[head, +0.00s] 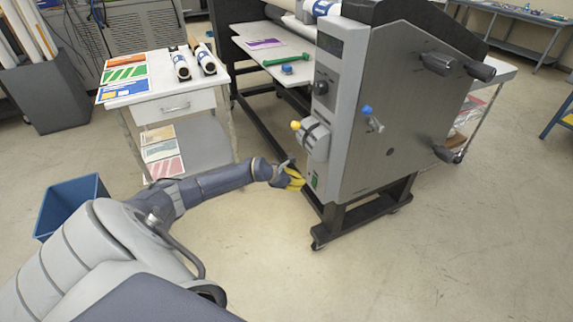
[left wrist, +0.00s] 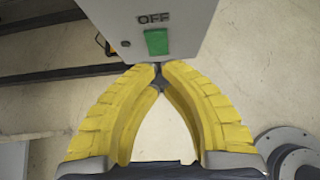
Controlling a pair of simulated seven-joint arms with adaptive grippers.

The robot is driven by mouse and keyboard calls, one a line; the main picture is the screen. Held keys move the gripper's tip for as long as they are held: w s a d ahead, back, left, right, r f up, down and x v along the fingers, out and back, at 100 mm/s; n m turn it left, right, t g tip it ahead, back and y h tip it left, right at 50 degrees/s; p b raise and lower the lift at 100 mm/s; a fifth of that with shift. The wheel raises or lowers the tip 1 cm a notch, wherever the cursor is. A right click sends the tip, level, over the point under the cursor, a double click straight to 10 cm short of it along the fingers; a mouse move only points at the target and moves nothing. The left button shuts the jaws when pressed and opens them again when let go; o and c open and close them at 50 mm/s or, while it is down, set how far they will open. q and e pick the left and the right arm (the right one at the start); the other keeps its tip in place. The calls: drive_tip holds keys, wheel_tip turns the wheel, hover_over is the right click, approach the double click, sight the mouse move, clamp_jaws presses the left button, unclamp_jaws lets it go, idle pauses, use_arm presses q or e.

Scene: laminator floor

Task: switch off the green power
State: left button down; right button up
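The green power switch (head: 314,181) is a small green rectangle low on the grey end panel of the laminator (head: 335,110). In the left wrist view the green switch (left wrist: 156,42) is seen close up, with the word OFF above it on the panel. My left gripper (head: 297,181) has yellow fingers and is just left of the switch in the head view. In the left wrist view the fingertips of the left gripper (left wrist: 160,70) meet just below the switch, with nothing between them. I cannot tell whether they touch the panel. My right gripper is not in view.
A yellow-knobbed lever (head: 296,126) and a black dial (head: 321,87) sit above on the panel. A white table (head: 160,108) with colored sheets and rolls stands left of the laminator. A blue bin (head: 66,198) is on the floor at left. Floor at front right is clear.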

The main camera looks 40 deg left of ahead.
use_arm(q)
drive_tip(key=s+a+r, duration=0.2)
drive_tip(key=s+r, duration=0.3)
drive_tip(key=r, duration=0.2)
drive_tip(key=shift+r, duration=0.25)
idle(0.4)
